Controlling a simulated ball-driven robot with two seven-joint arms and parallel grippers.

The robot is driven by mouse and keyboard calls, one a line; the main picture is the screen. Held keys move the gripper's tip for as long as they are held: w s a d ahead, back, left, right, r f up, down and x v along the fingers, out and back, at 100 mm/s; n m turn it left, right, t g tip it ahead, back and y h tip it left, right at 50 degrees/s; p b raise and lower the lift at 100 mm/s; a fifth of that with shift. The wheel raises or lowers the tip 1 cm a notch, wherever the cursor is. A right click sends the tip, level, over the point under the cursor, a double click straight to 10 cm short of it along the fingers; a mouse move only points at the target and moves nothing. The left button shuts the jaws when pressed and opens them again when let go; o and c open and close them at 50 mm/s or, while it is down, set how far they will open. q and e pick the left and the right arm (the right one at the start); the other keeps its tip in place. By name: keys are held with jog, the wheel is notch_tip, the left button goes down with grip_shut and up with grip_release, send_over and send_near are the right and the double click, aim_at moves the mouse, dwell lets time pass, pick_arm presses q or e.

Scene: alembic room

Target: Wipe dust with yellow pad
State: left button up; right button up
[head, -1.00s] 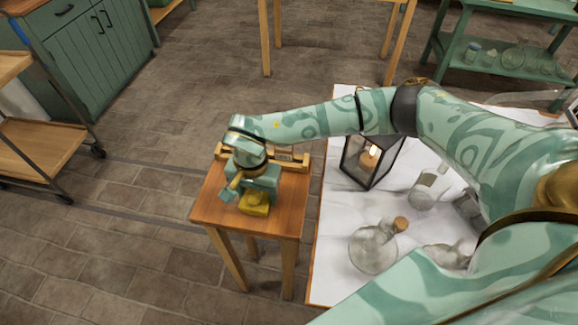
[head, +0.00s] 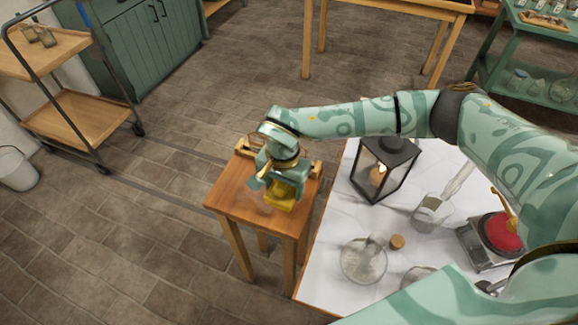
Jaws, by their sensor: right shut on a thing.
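The yellow pad (head: 281,196) is at the small wooden stool-like table (head: 235,188), near its front right part. My right gripper (head: 279,181) is shut on the pad from above. The pad is low over the tabletop; I cannot tell whether it touches. A faint greyish patch of dust (head: 258,207) seems to show on the wood left of the pad. A wooden thing with brass parts (head: 247,149) lies at the table's back edge, partly hidden by my right gripper. My left gripper is not in view.
A white-topped table (head: 330,255) stands close on the right. It bears a black lantern (head: 385,167), glassware (head: 363,262), a cork (head: 397,242) and a scale with a red thing (head: 502,232). A wooden cart (head: 95,125) and a bucket (head: 17,168) stand left. The floor between is clear.

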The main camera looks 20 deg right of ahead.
notch_tip(320, 180, up, 3)
jog(key=shift+r+p, duration=0.2)
jog(key=shift+p, duration=0.85)
jog(key=shift+r, duration=0.1)
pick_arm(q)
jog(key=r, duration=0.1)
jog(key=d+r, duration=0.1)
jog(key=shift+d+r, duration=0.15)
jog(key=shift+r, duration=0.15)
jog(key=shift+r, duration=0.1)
